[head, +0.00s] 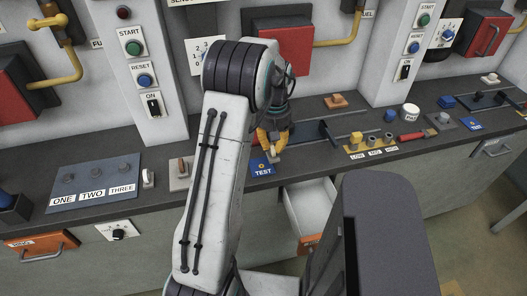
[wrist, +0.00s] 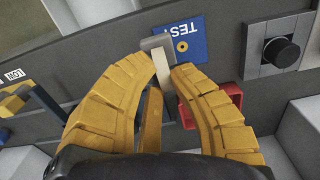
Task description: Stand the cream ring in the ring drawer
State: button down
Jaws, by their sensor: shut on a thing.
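My gripper (head: 270,143) is over the counter beside the blue TEST card (head: 262,167). In the wrist view its yellow fingers (wrist: 164,66) are closed on a narrow pale piece, which I take for the cream ring (wrist: 161,68) seen edge-on. Its hole does not show, and a greyer end lies by the TEST card (wrist: 181,40). In the head view the pale piece shows just below the fingertips. An open drawer (head: 316,203) with a pale inside and orange front is below the counter edge, right of my arm. Its label cannot be read.
A board marked ONE, TWO, THREE (head: 92,184) lies left on the counter (head: 225,168). Yellow and grey buttons (head: 373,142) and a red-handled thing (head: 411,136) stand to the right. In the wrist view a red frame (wrist: 226,101) is close to the right finger.

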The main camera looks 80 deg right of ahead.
aim_at(312, 213)
jog(key=k+j, duration=0.3)
jog(key=k, duration=0.15)
jog(key=k+j+z, duration=0.1)
jog(key=k+j, duration=0.2)
jog(key=k, duration=0.15)
jog(key=i+l+u, duration=0.1)
jog(key=i+l, duration=0.15)
